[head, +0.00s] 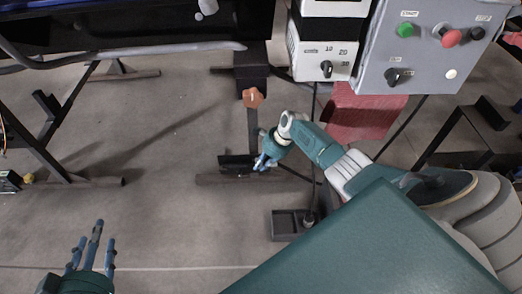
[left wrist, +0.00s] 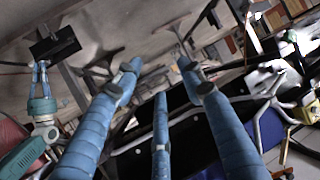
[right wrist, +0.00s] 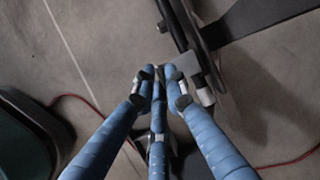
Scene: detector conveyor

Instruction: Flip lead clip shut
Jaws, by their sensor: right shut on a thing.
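My right gripper (head: 262,163) reaches down low, beside a dark piece (head: 236,164) at the foot of a stand. In the right wrist view its blue fingers (right wrist: 160,78) are drawn together at the tips. A pale grey piece (right wrist: 188,65), which looks like the lead clip, sits right against the fingertips. The fingers hide most of what they grip, and I cannot tell how far the clip is turned. My left gripper (head: 92,240) is open and empty over bare floor at the lower left; its spread fingers also show in the left wrist view (left wrist: 160,80).
A grey control box (head: 425,50) with buttons and a white unit (head: 320,55) with a dial stand at the upper right. An orange knob (head: 253,97) is on the stand's post. A small dark tray (head: 288,226) lies on the floor. Floor on the left is free between metal legs.

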